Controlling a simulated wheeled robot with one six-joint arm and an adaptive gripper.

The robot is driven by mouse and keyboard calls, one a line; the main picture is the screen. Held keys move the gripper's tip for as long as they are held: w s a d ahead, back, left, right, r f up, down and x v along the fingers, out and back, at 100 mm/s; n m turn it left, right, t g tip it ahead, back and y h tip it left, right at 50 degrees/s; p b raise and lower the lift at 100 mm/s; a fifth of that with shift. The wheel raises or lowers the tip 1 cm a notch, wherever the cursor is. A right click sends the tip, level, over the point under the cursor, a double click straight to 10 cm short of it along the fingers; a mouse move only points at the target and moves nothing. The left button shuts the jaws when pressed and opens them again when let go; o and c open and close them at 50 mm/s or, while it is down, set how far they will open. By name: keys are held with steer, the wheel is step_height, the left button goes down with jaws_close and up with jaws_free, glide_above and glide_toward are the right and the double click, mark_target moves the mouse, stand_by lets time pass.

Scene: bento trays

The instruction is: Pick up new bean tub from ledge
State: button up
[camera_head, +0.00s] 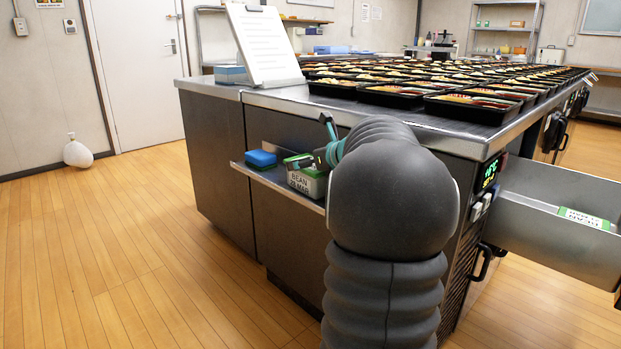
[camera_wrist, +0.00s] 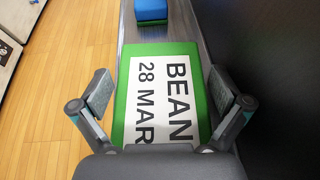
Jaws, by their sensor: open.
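The bean tub (camera_head: 307,182) has a green lid and a white label reading "BEAN 28 MAR". It sits on the narrow metal ledge (camera_head: 262,173) on the counter's side. In the wrist view the tub's lid (camera_wrist: 164,65) fills the middle, with the label facing the camera. My gripper (camera_wrist: 163,95) is open, its two pads on either side of the tub's lid, with nothing held. I cannot tell whether the pads touch the tub. In the head view my arm hides part of the ledge and most of the gripper.
A blue sponge-like block (camera_head: 261,159) lies on the ledge beside the tub. A counter (camera_head: 222,88) with many black food trays (camera_head: 472,107) stands above. An open drawer (camera_head: 560,240) juts out at the right, with a green-and-white labelled item (camera_head: 584,218).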

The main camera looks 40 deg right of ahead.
steer(key=c, duration=1.2)
steer(key=shift+r, duration=0.15)
